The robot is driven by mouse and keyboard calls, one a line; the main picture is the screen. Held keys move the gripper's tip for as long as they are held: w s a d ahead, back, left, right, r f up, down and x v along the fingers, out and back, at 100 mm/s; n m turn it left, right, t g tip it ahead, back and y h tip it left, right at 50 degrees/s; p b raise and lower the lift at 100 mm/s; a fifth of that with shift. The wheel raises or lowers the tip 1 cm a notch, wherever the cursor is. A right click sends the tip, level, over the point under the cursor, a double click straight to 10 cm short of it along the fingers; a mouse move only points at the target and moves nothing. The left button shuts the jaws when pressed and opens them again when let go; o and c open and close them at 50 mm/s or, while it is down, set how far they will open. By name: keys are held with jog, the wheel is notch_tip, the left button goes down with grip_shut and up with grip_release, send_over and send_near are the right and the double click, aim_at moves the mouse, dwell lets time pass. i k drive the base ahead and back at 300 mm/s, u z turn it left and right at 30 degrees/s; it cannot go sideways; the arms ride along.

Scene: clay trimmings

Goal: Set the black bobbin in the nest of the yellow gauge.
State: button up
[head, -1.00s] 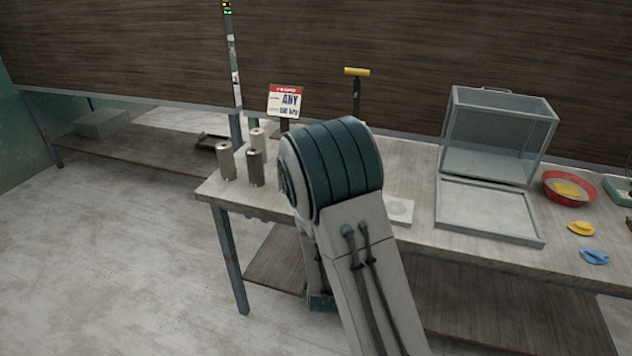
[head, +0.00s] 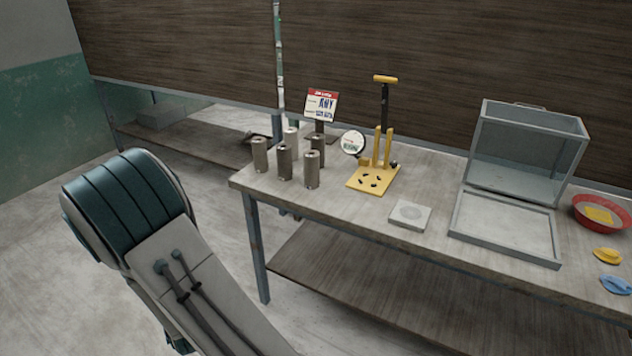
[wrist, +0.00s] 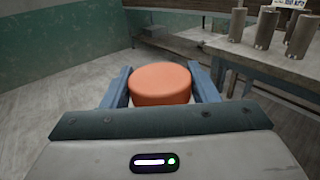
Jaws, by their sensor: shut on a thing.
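My gripper (wrist: 160,70) is shut on a round orange piece (wrist: 161,86), seen end-on between its blue fingers in the wrist view. The rest of that piece is hidden. The yellow gauge (head: 358,184) stands on the table in the head view, with a flat base bearing dark spots, two upright yellow posts, a round dial and a black column with a yellow handle. The gauge is empty as far as I can see. I cannot make out a black bobbin. My gripper is off the table's left end, and my arm hides it in the head view.
Several grey cylinders (head: 312,170) stand at the table's left end, before a sign (head: 322,104). A pale block (head: 410,214), a clear box (head: 528,150) with a tray front, a red bowl (head: 581,222), and yellow (head: 607,255) and blue (head: 614,285) pieces lie rightward. Floor at left is clear.

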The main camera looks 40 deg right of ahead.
aim_at(370, 180)
jog(key=u, duration=1.85)
jog(key=k, duration=1.4)
jog(key=z, duration=1.9)
jog(key=i, duration=1)
jog(key=z, duration=0.05)
